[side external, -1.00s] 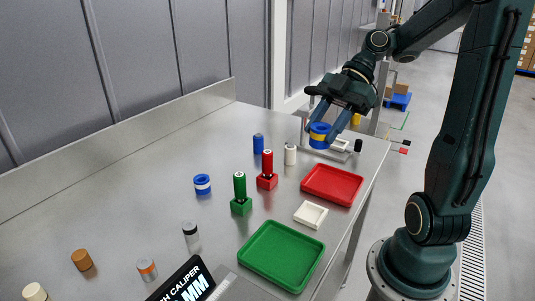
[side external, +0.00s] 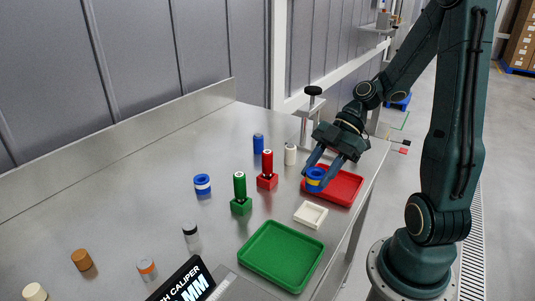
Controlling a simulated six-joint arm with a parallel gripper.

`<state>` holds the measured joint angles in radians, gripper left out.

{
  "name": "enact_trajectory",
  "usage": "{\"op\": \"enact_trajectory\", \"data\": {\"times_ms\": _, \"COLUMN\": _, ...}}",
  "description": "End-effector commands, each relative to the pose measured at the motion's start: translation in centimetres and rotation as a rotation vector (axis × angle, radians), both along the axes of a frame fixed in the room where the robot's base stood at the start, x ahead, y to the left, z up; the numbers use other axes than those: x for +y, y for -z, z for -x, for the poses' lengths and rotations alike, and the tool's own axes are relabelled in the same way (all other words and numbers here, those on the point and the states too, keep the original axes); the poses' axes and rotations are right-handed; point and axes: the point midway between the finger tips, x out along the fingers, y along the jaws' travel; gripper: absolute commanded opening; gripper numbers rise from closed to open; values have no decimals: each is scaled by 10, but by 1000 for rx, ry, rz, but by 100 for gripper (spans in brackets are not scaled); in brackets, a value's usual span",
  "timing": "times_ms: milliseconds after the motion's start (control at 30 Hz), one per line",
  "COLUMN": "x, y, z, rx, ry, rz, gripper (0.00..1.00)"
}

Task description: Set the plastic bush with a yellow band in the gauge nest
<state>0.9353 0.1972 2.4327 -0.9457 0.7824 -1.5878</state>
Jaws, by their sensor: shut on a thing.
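My gripper (side external: 320,170) is shut on the blue plastic bush with a yellow band (side external: 314,183). It holds the bush above the left part of the red tray (side external: 345,188), clear of the table as far as I can tell. A small white square holder with a raised rim (side external: 310,214) lies in front of the red tray and looks empty. I cannot tell for sure whether it is the gauge nest. The held bush is behind and slightly right of this holder in the picture.
Green (side external: 240,187) and red (side external: 267,164) cylinders stand upright in square blocks. A green tray (side external: 281,256) lies in front. A black-knobbed post (side external: 312,110) rises behind my gripper.

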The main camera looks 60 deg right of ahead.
Motion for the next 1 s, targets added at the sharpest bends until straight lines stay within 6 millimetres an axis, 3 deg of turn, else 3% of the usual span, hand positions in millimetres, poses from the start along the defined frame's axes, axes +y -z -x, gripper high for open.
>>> {"op": "enact_trajectory", "data": {"times_ms": 300, "x": 0, "y": 43, "z": 0, "rx": 1, "ry": -1, "rz": -3, "gripper": 11}}
{"op": "enact_trajectory", "data": {"times_ms": 733, "x": 0, "y": 54, "z": 0, "rx": 0, "ry": 1, "rz": -2, "gripper": 11}}
{"op": "enact_trajectory", "data": {"times_ms": 1000, "x": 1, "y": 75, "z": 0, "rx": 2, "ry": 1, "rz": -4, "gripper": 11}}
